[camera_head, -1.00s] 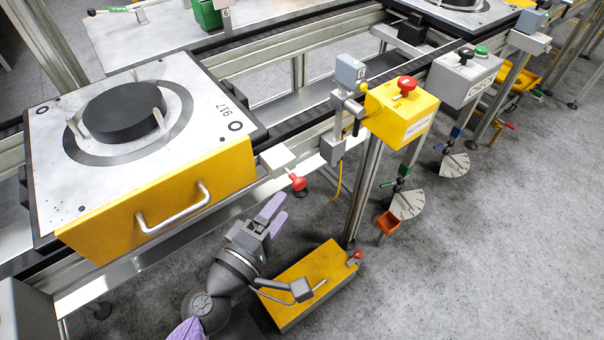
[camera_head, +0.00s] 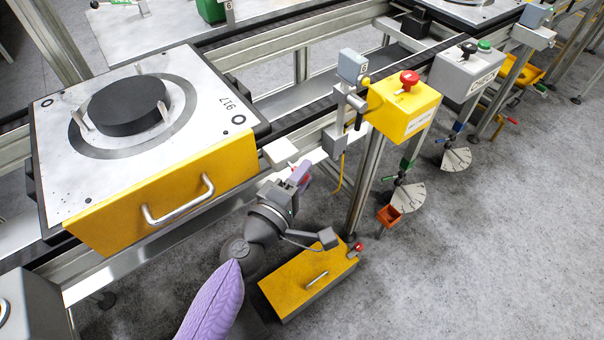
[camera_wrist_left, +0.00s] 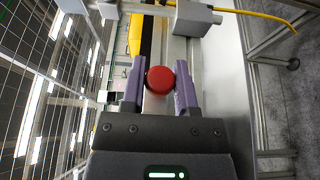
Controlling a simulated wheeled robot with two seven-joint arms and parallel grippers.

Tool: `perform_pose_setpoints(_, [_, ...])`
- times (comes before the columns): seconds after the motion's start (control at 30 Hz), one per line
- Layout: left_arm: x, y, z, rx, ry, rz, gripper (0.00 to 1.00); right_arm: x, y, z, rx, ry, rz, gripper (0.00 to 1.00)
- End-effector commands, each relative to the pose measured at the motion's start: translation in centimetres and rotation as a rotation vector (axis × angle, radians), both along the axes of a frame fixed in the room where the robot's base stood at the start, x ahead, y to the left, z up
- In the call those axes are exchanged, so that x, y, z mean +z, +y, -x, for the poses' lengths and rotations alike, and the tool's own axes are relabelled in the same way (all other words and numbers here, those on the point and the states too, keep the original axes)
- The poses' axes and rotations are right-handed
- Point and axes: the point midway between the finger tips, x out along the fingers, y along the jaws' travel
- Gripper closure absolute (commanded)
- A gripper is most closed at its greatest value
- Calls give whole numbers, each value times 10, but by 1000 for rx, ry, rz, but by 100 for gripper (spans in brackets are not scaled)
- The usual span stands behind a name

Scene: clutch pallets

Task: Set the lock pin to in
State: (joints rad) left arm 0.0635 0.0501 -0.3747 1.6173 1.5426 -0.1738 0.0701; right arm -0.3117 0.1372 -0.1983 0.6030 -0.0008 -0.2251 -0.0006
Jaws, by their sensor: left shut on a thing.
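The lock pin's red knob (camera_wrist_left: 160,80) sits between the two purple fingers of my left gripper (camera_wrist_left: 160,88) in the left wrist view, with a finger against each side. In the head view my left gripper (camera_head: 301,176) is at the rail's front edge, just below the pin's light grey block (camera_head: 281,152). Its fingers hide nearly all of the knob there; only a little red shows beside them. The pin's shaft is hidden, so I cannot tell how far in it sits. My right gripper is not in view.
A yellow-fronted pallet (camera_head: 160,195) marked 917 sits on the conveyor at left. A yellow box with a red button (camera_head: 404,108) and a grey box (camera_head: 465,75) stand to the right. A yellow floor box (camera_head: 308,284) lies below my wrist.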

Motion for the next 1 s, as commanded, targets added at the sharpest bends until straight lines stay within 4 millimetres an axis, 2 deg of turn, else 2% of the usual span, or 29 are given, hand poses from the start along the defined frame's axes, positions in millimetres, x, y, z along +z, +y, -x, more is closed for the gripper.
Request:
perform_pose_setpoints(0.43, [-1, 0, 0, 0, 1, -1, 100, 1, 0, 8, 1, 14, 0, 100])
perform_pose_setpoints(1.0, [-1, 0, 0, 0, 2, -1, 100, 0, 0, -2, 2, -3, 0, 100])
